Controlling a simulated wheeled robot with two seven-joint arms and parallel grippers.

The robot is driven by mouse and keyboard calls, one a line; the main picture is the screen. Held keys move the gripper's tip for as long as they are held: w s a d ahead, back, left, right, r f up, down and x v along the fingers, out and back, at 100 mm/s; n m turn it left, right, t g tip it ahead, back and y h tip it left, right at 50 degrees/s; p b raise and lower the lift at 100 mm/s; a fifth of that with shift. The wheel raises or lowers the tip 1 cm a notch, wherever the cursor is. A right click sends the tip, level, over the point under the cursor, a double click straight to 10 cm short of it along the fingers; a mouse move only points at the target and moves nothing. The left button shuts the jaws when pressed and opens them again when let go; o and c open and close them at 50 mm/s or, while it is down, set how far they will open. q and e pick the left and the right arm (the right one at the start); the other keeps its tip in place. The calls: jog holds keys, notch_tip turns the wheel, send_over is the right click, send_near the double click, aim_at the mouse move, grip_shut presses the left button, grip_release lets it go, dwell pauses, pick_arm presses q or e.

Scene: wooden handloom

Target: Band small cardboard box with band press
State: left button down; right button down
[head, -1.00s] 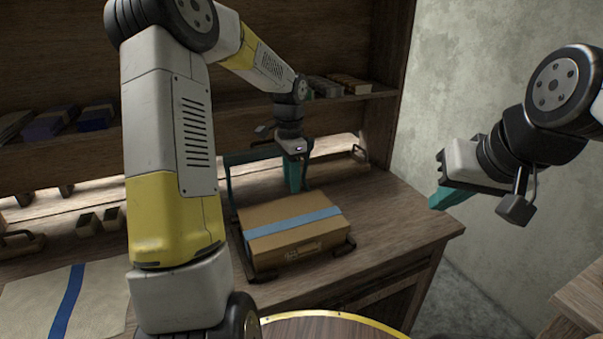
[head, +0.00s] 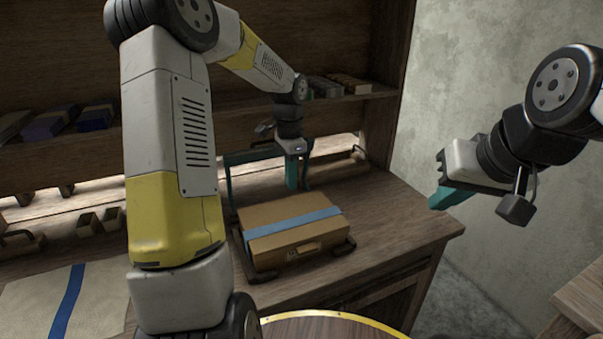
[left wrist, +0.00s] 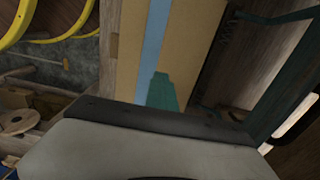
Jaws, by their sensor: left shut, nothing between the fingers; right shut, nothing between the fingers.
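The small cardboard box (head: 290,225) lies on the wooden bench with a blue band (head: 292,223) across its top. It also shows in the left wrist view (left wrist: 188,60), with the band running along it. The band press (head: 228,185), a dark teal frame with black handles at the front, stands around and behind the box. My left gripper (head: 292,184) is shut and empty, pointing down at the box's far edge; I cannot tell whether it touches. Its teal fingertips (left wrist: 161,92) overlap the band in the left wrist view. My right gripper (head: 440,202) is shut and empty, off the bench at right.
A pale cloth with a blue stripe (head: 68,300) lies at the front left of the bench. Small bundles (head: 95,117) lie on the back shelf. A round yellow-rimmed top (head: 335,325) is at the front. The bench right of the box is clear.

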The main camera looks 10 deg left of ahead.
pick_arm(q)
jog(key=c, duration=2.2)
grip_release()
jog(key=c, duration=1.5)
grip_release()
jog(key=shift+o, duration=0.2)
jog(key=shift+r, duration=0.1)
notch_tip(320, 180, up, 8)
jog(key=shift+w+f, duration=0.15)
jog(key=shift+f, duration=0.05)
